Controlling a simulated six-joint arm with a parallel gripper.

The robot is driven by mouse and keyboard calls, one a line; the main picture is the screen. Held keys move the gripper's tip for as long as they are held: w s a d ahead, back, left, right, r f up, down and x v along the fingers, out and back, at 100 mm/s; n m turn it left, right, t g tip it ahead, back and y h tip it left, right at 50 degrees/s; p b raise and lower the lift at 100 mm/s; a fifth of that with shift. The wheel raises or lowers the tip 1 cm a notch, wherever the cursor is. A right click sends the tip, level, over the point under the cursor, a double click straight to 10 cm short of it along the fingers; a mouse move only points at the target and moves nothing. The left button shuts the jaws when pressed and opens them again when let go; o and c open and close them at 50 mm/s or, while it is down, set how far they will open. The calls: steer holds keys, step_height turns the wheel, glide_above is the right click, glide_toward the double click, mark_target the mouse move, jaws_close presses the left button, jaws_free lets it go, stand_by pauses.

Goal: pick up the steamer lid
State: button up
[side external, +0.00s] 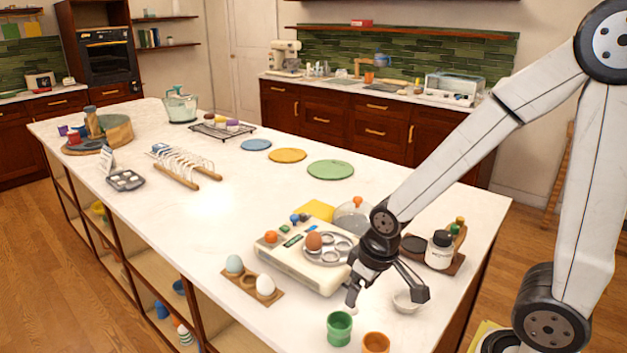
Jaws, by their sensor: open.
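The steamer lid (346,219) is a clear dome with an orange knob (357,203). It rests on the counter behind the egg cooker (290,265), and my gripper's wrist hides part of its right side. My gripper (386,296) points down over the counter at the cooker's front right, with its fingers spread wide and nothing between them. It is nearer the camera than the lid and apart from it. The cooker's egg tray (338,256) holds one brown egg (314,241).
A yellow cloth (315,210) lies left of the lid. A tray with a white jar (440,249) stands right. An egg board (250,281) lies left.

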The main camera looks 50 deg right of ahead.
steer(key=shift+w, duration=0.1)
step_height(320, 180, up, 6)
steer(key=f+m+g, duration=0.1)
steer(key=m+g, duration=0.2)
steer(key=m, duration=2)
glide_above(357, 198)
steer(key=shift+d+r, duration=0.2)
steer(key=shift+r, duration=0.05)
steer(key=shift+f, duration=0.1)
steer(key=shift+f+n, duration=0.3)
steer(key=shift+f, duration=0.9)
steer(key=shift+f, duration=0.15)
